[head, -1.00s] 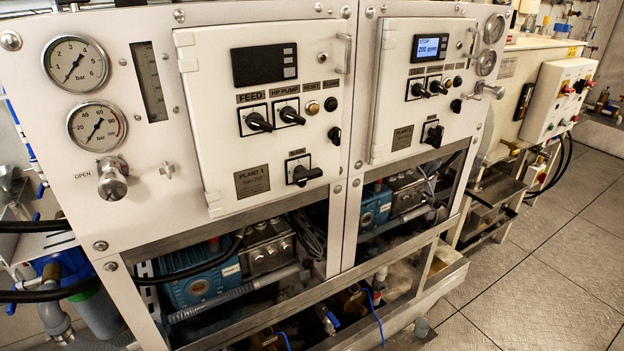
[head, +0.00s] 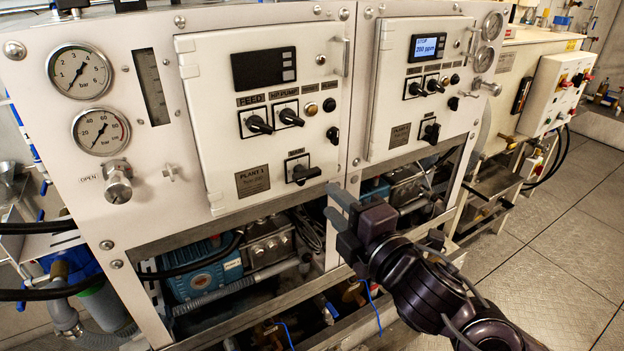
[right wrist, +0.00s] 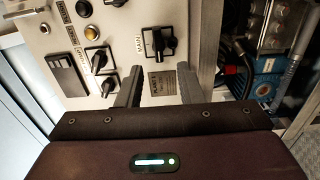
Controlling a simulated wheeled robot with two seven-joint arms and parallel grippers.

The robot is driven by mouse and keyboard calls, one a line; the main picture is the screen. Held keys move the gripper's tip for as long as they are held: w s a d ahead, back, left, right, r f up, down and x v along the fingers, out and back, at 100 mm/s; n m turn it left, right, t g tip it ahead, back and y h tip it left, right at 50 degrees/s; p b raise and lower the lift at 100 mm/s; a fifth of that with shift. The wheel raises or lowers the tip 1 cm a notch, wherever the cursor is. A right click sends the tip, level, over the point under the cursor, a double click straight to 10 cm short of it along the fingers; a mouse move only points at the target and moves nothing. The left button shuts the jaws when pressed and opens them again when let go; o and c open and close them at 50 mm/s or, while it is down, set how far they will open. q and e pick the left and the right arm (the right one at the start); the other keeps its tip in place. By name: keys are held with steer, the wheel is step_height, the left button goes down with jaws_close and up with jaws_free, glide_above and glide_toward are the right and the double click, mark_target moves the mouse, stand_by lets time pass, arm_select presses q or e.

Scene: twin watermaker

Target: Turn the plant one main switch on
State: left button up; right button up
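The plant one main switch (head: 302,174) is a black rotary knob on a square plate, low on the left white panel (head: 215,165). Its handle lies roughly sideways. The grey PLANT 1 plate (head: 252,181) is left of it. My right gripper (head: 336,204) is in front of the frame, below and right of the switch, and apart from it. In the right wrist view, the two fingers (right wrist: 160,88) are spread with nothing between them. The main switch (right wrist: 158,42) shows beyond them, and the plate (right wrist: 162,83) lies between them in the picture. My left gripper is not in view.
The plant one display (head: 264,66) is dark; the right panel's display (head: 428,47) is lit. Feed (head: 258,123) and HP pump (head: 289,116) switches sit above the main switch. A door handle (head: 344,54) sticks out at the panel's upper right edge.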

mark_target(307, 178)
steer(key=p+x, duration=0.2)
steer(key=x, duration=0.4)
steer(key=shift+w+a+r, duration=0.2)
steer(key=shift+w+a, duration=0.05)
steer(key=shift+a, duration=0.1)
steer(key=shift+w+a+f, duration=0.1)
steer(key=shift+w+a, duration=0.15)
steer(key=shift+w, duration=0.1)
steer(key=shift+c, duration=0.2)
jaws_close()
